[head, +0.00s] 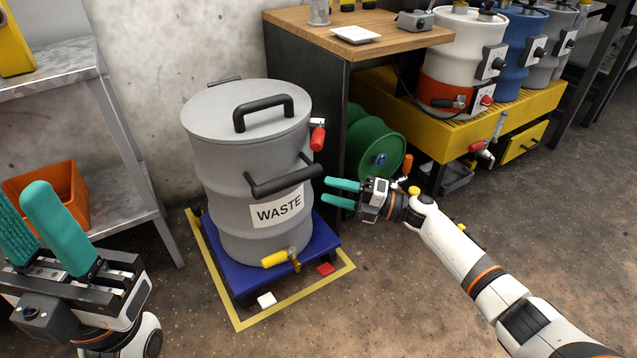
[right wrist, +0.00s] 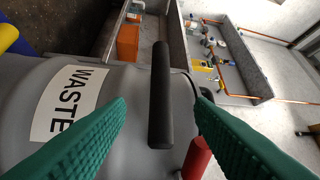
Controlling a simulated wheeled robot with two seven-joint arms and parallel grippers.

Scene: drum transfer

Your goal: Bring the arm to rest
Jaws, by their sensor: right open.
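My right gripper (head: 341,193) is open, with teal fingers, just to the right of the grey waste drum (head: 230,175). In the right wrist view the drum's black side handle (right wrist: 161,95) stands in the space between the two spread fingertips (right wrist: 160,108); I cannot tell whether they touch it. The handle also shows in the head view (head: 283,181). The drum stands upright on a blue dolly (head: 318,243), with its lid on. My left gripper (head: 40,235) is at the lower left with its teal fingers apart, open and empty.
Yellow floor tape (head: 237,322) borders the dolly. A metal shelf (head: 110,205) with an orange bin (head: 68,190) stands at the left. A wooden-topped bench (head: 370,25), a green drum (head: 378,145) and a yellow drum stand (head: 440,130) are behind. The floor at front centre is clear.

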